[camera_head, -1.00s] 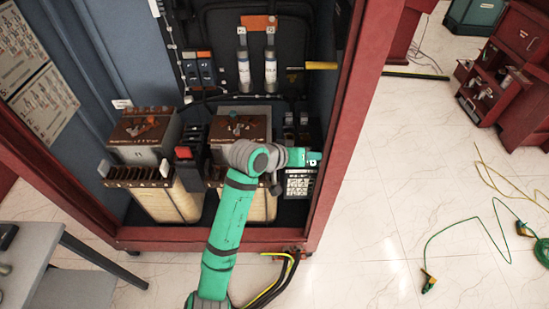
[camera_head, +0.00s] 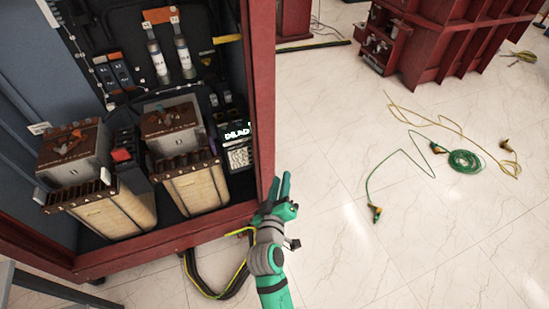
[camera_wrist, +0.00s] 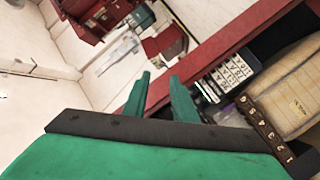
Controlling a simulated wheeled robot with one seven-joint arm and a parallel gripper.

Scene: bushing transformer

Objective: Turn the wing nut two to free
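My gripper (camera_head: 281,183) is outside the red cabinet, in front of its right post, with its two green fingers pointing up in the picture. In the wrist view the fingers (camera_wrist: 158,84) stand apart with nothing between them, so it is open and empty. Inside the cabinet stand two transformers, a left one (camera_head: 105,212) and a right one (camera_head: 197,190). Both have brown, rusty-looking fittings on top. Wing nut two cannot be picked out for certain; parts on the tops are too small to tell. My gripper is apart from both transformers, to their right and nearer.
The red cabinet post (camera_head: 262,90) stands between my gripper and the inside. A labelled block (camera_head: 236,145) sits right of the transformers. Black and yellow cables (camera_head: 215,280) lie at the cabinet's foot.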

